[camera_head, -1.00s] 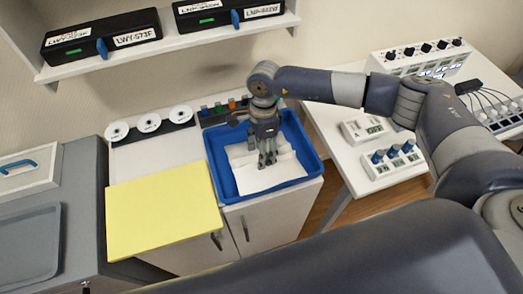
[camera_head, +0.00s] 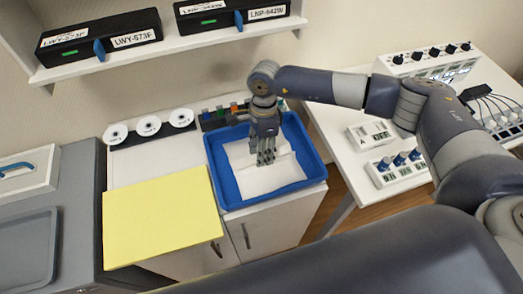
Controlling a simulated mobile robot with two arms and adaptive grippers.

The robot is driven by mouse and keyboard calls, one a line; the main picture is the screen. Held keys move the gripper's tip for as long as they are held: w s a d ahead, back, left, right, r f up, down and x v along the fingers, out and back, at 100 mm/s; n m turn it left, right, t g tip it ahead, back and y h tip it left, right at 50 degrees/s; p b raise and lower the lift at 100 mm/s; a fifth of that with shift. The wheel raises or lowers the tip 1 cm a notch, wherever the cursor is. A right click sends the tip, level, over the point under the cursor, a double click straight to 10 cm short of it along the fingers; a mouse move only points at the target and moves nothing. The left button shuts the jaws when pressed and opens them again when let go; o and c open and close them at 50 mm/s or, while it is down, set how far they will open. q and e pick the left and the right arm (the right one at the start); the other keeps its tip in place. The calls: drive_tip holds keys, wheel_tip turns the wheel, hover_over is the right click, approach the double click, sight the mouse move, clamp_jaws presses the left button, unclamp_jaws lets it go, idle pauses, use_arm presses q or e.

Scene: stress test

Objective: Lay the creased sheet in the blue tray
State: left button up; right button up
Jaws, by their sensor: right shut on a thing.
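The blue tray (camera_head: 222,182) stands on the white cabinet in the middle of the view. The white creased sheet (camera_head: 275,180) lies inside the tray, with fold lines across it. My right gripper (camera_head: 266,160) points down into the tray, with its fingertips at the sheet. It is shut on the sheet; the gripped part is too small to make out. My left gripper is not in view.
A yellow board (camera_head: 160,218) lies left of the tray. Several white discs (camera_head: 148,125) and a row of coloured items (camera_head: 222,112) sit behind. A shelf with black boxes (camera_head: 100,40) hangs above. A side table (camera_head: 340,150) with switch panels stands right.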

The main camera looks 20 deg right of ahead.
drive_tip(key=shift+s, duration=0.6)
drive_tip(key=shift+s+r, duration=0.1)
drive_tip(key=shift+r, duration=0.05)
drive_tip(key=o, duration=1.1)
drive_tip(key=shift+w+a, duration=0.1)
drive_tip(key=shift+w, duration=0.1)
drive_tip(key=shift+r, duration=0.15)
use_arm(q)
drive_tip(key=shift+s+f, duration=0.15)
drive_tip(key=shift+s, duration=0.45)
use_arm(e)
wheel_tip(320, 180, up, 11)
drive_tip(key=w+d, duration=0.1)
drive_tip(key=shift+w+r, duration=0.2)
drive_tip(key=shift+w, duration=0.15)
